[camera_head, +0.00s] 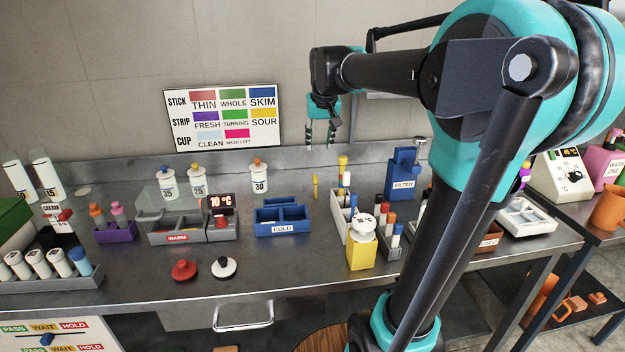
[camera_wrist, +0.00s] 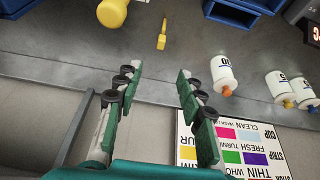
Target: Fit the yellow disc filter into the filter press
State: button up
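A thin yellow piece (camera_head: 316,186), apparently the disc filter seen edge-on, stands on the steel bench right of the blue cold tray. Its disc face cannot be made out. It also shows in the wrist view (camera_wrist: 161,36), beyond the fingertips. The blue filter press (camera_head: 403,176), labelled FILTER, stands farther right at the back of the bench; its slot cannot be made out. My gripper (camera_head: 320,138) hangs high near the back wall, above and behind the yellow piece. In the wrist view my gripper (camera_wrist: 158,76) has its fingers apart and nothing between them.
A white rack (camera_head: 338,221) with a yellow-topped item stands between the yellow piece and the press. The cold tray (camera_head: 282,227) and a bottle marked 30 (camera_head: 259,178) are left. A yellow block with a white top (camera_head: 361,254) stands in front. Bare steel surrounds the yellow piece.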

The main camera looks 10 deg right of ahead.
aim_at(315, 176)
jog(key=x, duration=1.7)
grip_shut()
